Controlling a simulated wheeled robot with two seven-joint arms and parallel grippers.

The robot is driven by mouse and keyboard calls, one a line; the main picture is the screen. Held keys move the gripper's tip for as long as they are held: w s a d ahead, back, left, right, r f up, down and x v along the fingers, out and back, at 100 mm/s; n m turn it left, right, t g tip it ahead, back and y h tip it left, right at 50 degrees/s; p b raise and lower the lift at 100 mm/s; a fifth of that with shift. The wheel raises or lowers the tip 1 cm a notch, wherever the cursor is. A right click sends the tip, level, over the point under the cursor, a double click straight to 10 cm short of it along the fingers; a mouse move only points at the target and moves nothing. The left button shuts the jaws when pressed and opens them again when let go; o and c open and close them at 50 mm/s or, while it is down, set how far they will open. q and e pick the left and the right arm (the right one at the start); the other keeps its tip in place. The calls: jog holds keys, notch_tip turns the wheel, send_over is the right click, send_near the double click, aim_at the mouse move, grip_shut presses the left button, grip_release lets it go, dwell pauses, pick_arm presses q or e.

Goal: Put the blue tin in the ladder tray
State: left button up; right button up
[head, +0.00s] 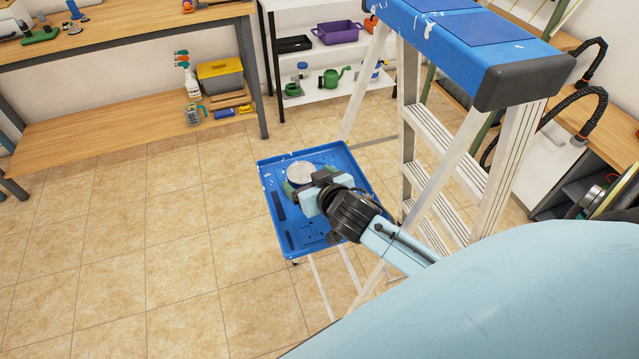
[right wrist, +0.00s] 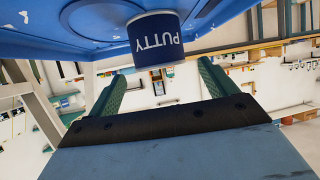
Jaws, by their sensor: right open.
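The blue tin (right wrist: 155,42), lettered PUTTY, appears upside down in the right wrist view, its base against the blue ladder tray (right wrist: 75,25). In the head view only its pale round lid (head: 301,173) shows, over the back part of the ladder tray (head: 272,172). The tin looks upright and seems to rest on the tray. My right gripper (head: 311,190) is open, just in front of the tin. In the right wrist view its green fingers (right wrist: 160,78) stand apart on either side of the tin, with gaps visible. My left gripper is not in view.
The stepladder (head: 430,120) with a blue top stands right of the tray. A workbench (head: 130,30) with a toolbox (head: 220,75) on its lower shelf is at the back left. A white shelf (head: 310,92) holds a purple crate (head: 338,32). The tiled floor at left is clear.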

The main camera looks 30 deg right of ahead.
jog(key=v, duration=0.5)
jog(key=shift+s+r+p, duration=0.2)
jog(key=shift+s+p, duration=0.1)
jog(key=shift+s, duration=0.05)
jog(key=s+a+f+n+g+y, duration=0.1)
jog(key=s+a+f+g, duration=0.1)
jog(key=s+g, duration=0.5)
jog(key=s+a+f+n+g, duration=0.1)
jog(key=s+a+n+g, duration=0.1)
jog(key=s, duration=1)
notch_tip(320, 180, down, 26)
jog(key=s+g, duration=0.2)
jog(key=s+d+f, duration=0.3)
jog(key=s+f, duration=1)
jog(key=s, duration=0.2)
jog(key=shift+s+f+g, duration=0.3)
jog(key=shift+s+g, duration=0.05)
jog(key=shift+g, duration=0.05)
